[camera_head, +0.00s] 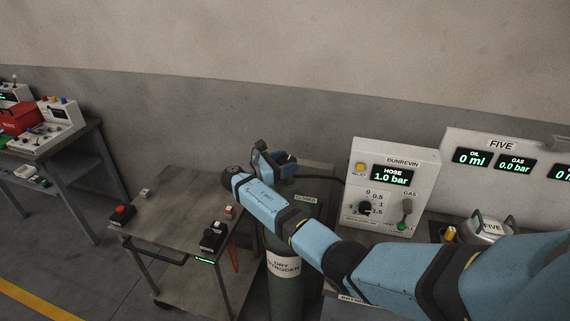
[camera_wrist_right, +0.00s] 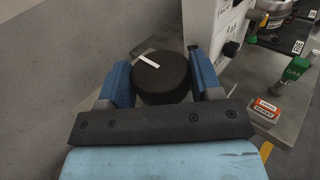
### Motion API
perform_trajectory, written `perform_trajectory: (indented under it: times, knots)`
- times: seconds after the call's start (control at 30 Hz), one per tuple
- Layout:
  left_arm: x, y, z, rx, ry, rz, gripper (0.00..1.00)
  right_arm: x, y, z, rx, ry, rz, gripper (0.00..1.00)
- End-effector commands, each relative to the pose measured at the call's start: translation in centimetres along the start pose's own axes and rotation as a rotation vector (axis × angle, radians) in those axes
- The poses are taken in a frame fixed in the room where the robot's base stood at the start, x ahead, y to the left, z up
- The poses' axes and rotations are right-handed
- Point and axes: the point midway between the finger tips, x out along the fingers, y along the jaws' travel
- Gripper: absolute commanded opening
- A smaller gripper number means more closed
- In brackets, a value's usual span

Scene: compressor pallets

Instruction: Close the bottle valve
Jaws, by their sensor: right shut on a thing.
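My right gripper (camera_head: 274,160) is over the top of the gas bottle in the head view, with my right arm reaching in from the right. In the right wrist view the gripper (camera_wrist_right: 162,82) is shut on the bottle valve (camera_wrist_right: 160,80), a round black knob with a white mark on top, one blue finger on each side. The grey-green bottle (camera_head: 285,290) stands upright below, labelled "DRY NITROGEN". The arm hides part of it, and the valve cannot be made out in the head view. My left gripper is not in view.
A panel (camera_head: 388,185) right of the bottle reads "HOSE 1.0 bar". A metal cart (camera_head: 180,205) with a red button (camera_head: 122,211) and a black device (camera_head: 213,237) stands to the left. A bench (camera_head: 60,145) is farther left. A silver vessel (camera_head: 487,232) is at right.

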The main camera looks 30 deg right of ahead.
Motion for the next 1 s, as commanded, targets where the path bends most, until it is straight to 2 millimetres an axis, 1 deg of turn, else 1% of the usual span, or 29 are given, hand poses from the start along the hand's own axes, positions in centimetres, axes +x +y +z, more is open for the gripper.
perform_trajectory:
  times: [0.17, 0.33, 0.37, 0.4, 0.47, 0.77, 0.87, 0.97, 1.0]
  knots:
    - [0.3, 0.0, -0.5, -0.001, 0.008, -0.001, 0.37, 0.1, 0.0, 0.1, 0.001, -0.001, -0.005, 0.35]
    - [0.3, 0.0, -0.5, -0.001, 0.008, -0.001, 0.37, 0.1, 0.0, 0.1, 0.001, -0.001, -0.004, 0.35]
    - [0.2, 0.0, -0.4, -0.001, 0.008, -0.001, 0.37, 0.1, 0.0, 0.1, 0.001, -0.001, -0.004, 0.61]
    - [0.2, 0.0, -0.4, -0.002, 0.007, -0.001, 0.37, 0.1, 0.0, 0.1, 0.001, -0.001, -0.004, 0.7]
    - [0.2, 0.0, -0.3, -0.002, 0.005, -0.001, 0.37, 0.1, 0.0, 0.1, 0.001, 0.0, -0.004, 0.84]
    - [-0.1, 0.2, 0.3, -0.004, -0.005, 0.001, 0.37, -0.1, 0.0, 0.0, 0.001, 0.0, -0.002, 0.84]
    - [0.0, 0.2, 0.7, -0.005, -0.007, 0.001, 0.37, -0.9, 0.0, -0.1, 0.001, 0.001, -0.002, 0.84]
    - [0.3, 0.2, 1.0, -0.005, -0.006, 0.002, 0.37, -2.5, 0.1, -0.2, 0.002, 0.002, 0.001, 0.84]
    - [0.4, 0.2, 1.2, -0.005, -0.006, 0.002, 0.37, -3.3, 0.1, -0.2, 0.003, 0.002, 0.0, 0.84]
